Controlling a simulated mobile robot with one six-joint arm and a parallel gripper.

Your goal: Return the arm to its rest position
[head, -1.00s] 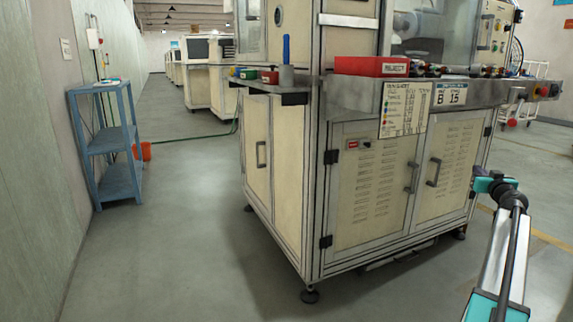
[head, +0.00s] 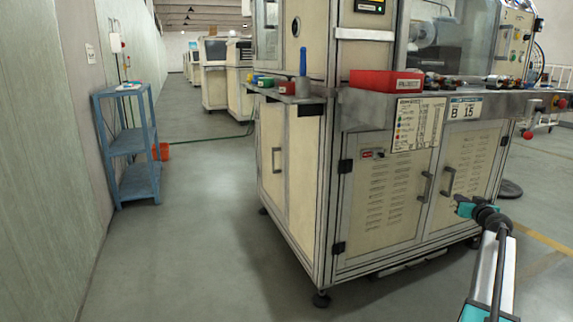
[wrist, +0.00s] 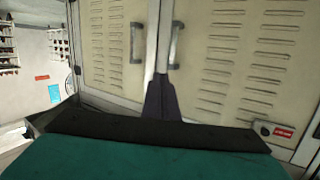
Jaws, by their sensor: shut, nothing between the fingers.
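My arm reaches up from the lower right of the head view, with its teal and dark end (head: 464,207) in front of the cream machine cabinet's doors (head: 385,195). The fingertips are not clear there. In the wrist view, my gripper (wrist: 163,100) shows as two dark fingers pressed together, with nothing held. Behind them, in that view, are the cabinet doors with two grey handles (wrist: 136,42) and louvre slots. The doors appear upside down there. I cannot tell the exact gap between fingers and doors.
The cabinet's metal ledge (head: 350,113) carries a red box (head: 384,80) and several small bins. A red knob (head: 561,102) sits at its right end. A blue shelf (head: 128,145) stands by the left wall. The grey floor (head: 190,250) between is clear.

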